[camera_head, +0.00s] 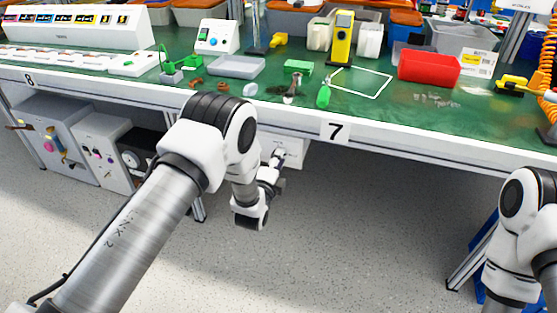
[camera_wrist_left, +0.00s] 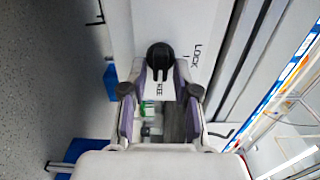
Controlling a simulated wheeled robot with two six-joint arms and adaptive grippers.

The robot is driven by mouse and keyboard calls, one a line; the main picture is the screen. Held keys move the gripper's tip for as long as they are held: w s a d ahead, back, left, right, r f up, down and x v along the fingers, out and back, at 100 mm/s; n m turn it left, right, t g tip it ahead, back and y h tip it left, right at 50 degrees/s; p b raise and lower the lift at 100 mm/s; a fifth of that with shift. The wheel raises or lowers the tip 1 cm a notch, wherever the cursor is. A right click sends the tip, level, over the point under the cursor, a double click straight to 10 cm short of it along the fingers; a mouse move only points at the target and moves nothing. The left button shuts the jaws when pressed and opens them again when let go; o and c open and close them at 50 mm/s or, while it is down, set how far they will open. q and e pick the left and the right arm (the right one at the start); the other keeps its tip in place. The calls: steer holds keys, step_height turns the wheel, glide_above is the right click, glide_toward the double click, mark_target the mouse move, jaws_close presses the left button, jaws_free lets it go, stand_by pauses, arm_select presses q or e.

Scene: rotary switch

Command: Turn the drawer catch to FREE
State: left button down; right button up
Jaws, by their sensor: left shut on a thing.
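The drawer catch is a round black knob (camera_wrist_left: 160,57) on a white drawer front (camera_wrist_left: 195,22) in the left wrist view. LOCK is printed to its right, and the end of FREE shows below it, partly covered. My left gripper (camera_wrist_left: 160,88) is shut on the knob, one finger on each side. I cannot tell exactly where the knob points. In the head view my left gripper (camera_head: 277,160) is small and reaches the white drawer (camera_head: 295,150) under the bench, where the knob is hidden. My right gripper is out of view; only its arm shows at the right.
The bench (camera_head: 335,132) overhangs the drawer, with its front edge close above my left arm. Grey cabinets (camera_head: 55,135) stand under the bench at the left. A red bin (camera_head: 428,67) and a yellow device (camera_head: 342,38) stand on top. The floor in front is clear.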

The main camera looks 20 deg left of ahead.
arm_select(q)
steer(key=c, duration=1.2)
jaws_free()
steer(key=shift+o, duration=0.2)
steer(key=s, duration=1.2)
steer(key=shift+a, duration=0.15)
steer(key=shift+f, duration=0.1)
